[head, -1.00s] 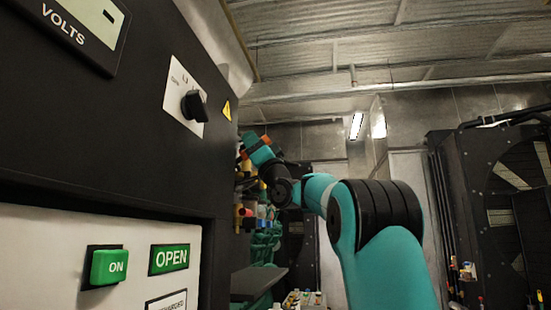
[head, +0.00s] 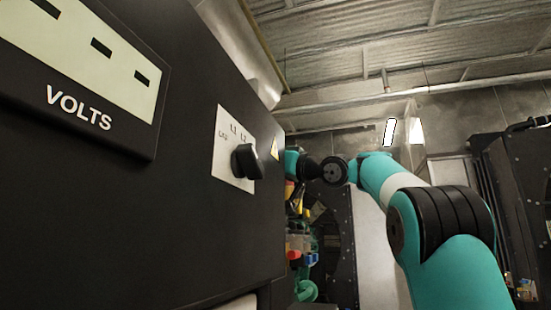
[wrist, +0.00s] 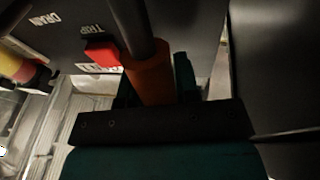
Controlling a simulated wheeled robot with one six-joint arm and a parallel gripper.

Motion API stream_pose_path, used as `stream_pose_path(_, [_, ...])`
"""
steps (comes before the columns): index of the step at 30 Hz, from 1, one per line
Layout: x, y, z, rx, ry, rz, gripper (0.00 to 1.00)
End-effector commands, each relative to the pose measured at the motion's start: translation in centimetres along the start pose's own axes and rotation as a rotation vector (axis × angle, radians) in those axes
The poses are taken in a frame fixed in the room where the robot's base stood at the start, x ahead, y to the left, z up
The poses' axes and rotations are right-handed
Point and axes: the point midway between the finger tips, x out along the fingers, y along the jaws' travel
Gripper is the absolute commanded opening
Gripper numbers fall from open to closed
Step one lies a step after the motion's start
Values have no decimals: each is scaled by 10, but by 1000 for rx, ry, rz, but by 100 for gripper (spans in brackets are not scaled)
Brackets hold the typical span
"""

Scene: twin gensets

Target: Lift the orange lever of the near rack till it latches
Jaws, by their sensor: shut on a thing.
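In the wrist view the orange lever (wrist: 150,83) runs up into a dark shaft. My gripper (wrist: 153,88) is shut on the orange part, with a teal finger at its right side. Most of the near finger and the lever's lower end are hidden. In the head view my arm reaches past the edge of a black cabinet, which hides the gripper and the lever.
A red block (wrist: 102,51) by a TRIP label sits left of the lever on a dark panel. A red and yellow part (wrist: 25,68) is further left. In the head view the black cabinet (head: 150,215) with a VOLTS meter (head: 90,75) and a black knob (head: 246,161) fills the left.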

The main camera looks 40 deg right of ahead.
Motion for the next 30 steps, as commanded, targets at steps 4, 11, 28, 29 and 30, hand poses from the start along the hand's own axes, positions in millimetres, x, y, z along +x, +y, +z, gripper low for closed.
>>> stream_pose_path(4, [5, -2, -7, -12, -12, 4, 0])
stream_pose_path(11, [6, -3, -5, -14, -22, 2, 0])
stream_pose_path(28, [5, -1, -2, -10, -28, 2, 55])
stream_pose_path(29, [5, -1, -2, -10, -29, 2, 55])
stream_pose_path(30, [5, -1, -1, -9, -29, 2, 55])
